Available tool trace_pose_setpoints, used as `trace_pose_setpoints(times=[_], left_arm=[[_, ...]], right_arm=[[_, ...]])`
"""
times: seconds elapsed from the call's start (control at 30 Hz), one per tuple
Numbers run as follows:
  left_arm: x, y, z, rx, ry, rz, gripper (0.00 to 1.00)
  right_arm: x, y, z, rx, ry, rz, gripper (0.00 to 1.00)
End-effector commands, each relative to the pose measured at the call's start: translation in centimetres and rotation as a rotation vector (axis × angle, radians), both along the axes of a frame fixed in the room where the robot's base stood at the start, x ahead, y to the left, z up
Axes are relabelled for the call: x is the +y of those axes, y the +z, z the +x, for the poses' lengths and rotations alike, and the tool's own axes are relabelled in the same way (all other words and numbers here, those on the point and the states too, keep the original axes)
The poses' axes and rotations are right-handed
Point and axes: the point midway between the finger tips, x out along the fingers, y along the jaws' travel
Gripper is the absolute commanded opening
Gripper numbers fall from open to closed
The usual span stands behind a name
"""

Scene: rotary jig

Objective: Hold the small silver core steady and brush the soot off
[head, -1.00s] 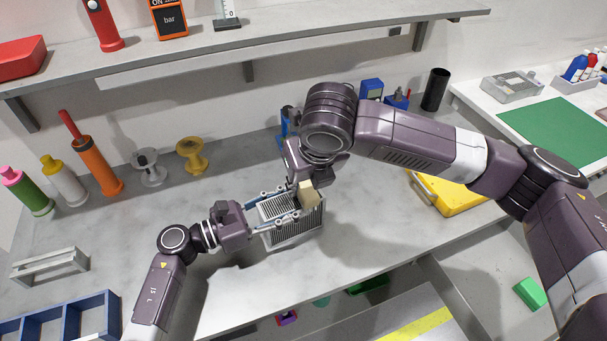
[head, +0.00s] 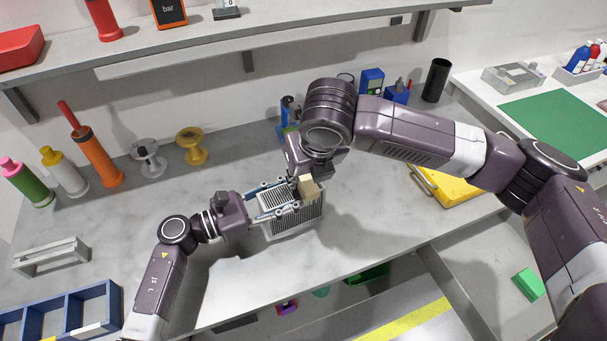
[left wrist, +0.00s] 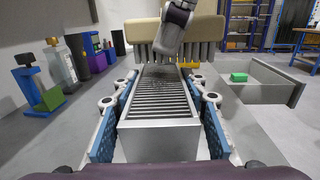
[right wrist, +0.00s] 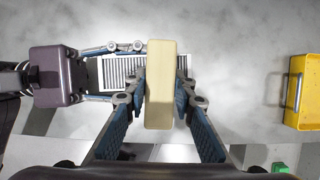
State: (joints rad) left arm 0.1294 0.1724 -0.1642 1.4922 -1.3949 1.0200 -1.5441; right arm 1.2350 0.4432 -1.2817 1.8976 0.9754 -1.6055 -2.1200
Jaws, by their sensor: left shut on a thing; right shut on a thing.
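The silver core (head: 292,222) is a finned rectangular block low over the grey bench. My left gripper (head: 287,196) is shut on its two long sides. In the left wrist view the ribbed top of the core (left wrist: 160,104) faces up, with dark soot-like specks towards its far end. My right gripper (right wrist: 161,88) is shut on a cream block-shaped brush (right wrist: 160,70). In the left wrist view the brush (left wrist: 208,28) hangs bristles down at the core's far end. I cannot tell whether the bristles touch it.
Spools (head: 192,147) and coloured bottles (head: 98,160) stand at the back left. A blue divided tray (head: 70,315) lies front left. A yellow tray (head: 452,190) is to the right, beside an open drawer. The bench around the core is mostly clear.

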Motion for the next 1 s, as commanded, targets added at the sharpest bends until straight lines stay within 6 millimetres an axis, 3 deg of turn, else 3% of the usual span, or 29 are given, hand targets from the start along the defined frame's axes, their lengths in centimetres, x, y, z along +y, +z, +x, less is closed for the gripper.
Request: trace_pose_setpoints(times=[0.73, 1.0], left_arm=[[0.0, 0.1, 0.0, -0.001, 0.0, -0.002, 0.05], [-0.2, 0.2, -0.2, -0.002, -0.007, -0.003, 0.05]], right_arm=[[0.0, -1.3, 0.1, 0.001, -0.001, 0.0, 0.04], [0.8, -1.2, 2.2, -0.004, -0.004, 0.002, 0.0]])
